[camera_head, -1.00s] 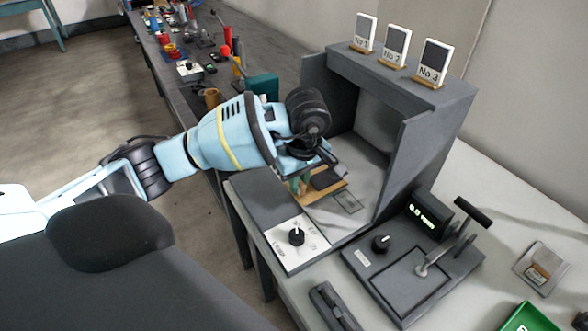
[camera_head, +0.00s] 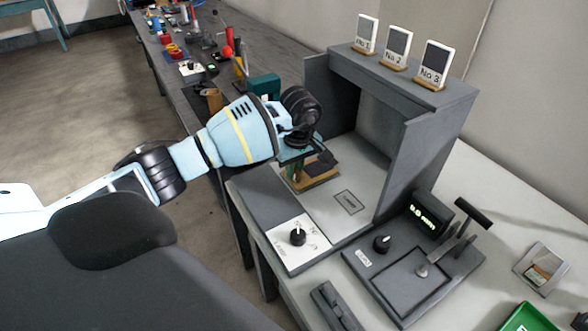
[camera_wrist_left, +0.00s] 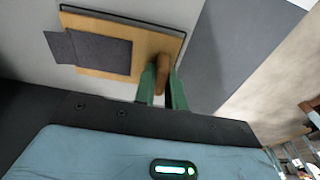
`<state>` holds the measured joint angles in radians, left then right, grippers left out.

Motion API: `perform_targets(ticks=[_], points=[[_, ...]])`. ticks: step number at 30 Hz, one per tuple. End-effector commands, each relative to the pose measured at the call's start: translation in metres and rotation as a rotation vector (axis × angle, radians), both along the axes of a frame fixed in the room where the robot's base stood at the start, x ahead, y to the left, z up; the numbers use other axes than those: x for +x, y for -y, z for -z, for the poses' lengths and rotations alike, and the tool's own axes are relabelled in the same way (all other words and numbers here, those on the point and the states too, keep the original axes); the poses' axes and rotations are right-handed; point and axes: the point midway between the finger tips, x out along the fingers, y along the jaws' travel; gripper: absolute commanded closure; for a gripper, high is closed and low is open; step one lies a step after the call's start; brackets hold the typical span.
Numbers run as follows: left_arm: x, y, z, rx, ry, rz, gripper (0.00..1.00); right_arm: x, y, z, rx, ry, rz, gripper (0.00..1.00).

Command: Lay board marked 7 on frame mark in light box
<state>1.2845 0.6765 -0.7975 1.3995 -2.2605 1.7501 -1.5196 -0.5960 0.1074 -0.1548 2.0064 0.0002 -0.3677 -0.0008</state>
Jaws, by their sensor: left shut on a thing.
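The board is a tan wooden plate (camera_head: 322,180) with a dark grey patch and an upright wooden peg. Its number cannot be read. My left gripper (camera_head: 297,174) is shut on the peg, at the left side of the light box (camera_head: 400,80). The wrist view shows the green fingers (camera_wrist_left: 163,88) around the peg, with the board (camera_wrist_left: 100,24) reaching to the upper left. Whether the board touches the floor is unclear. The frame mark (camera_head: 349,202), a small dark outline on the pale floor, lies bare, nearer the front than the board. My right gripper is out of view.
A knob panel (camera_head: 291,252) stands at the box's front left. A grey device with a lever (camera_head: 418,270) and a display (camera_head: 430,215) stands in front right. Cards (camera_head: 398,42) stand on the box's top. The floor around the frame mark is clear.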

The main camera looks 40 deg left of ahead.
Motion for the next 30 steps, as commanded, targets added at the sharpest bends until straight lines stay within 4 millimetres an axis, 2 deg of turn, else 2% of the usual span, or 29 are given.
perform_targets(ticks=[13,14,19,26,30], points=[[0.0000,-0.0003,0.0091,0.001,0.000,-0.001,1.00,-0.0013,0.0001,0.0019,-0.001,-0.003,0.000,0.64],[-0.0001,-0.0002,0.0096,0.001,0.000,-0.001,0.86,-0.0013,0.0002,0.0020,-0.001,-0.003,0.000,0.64],[0.0000,-0.0002,0.0085,0.000,0.001,-0.001,0.66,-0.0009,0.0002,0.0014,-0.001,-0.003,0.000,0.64],[-0.0001,-0.0001,0.0082,0.000,0.001,-0.001,0.66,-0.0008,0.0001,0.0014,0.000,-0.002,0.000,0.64],[0.0004,0.0000,0.0013,0.000,0.003,-0.002,0.66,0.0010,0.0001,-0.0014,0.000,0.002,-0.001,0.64]])
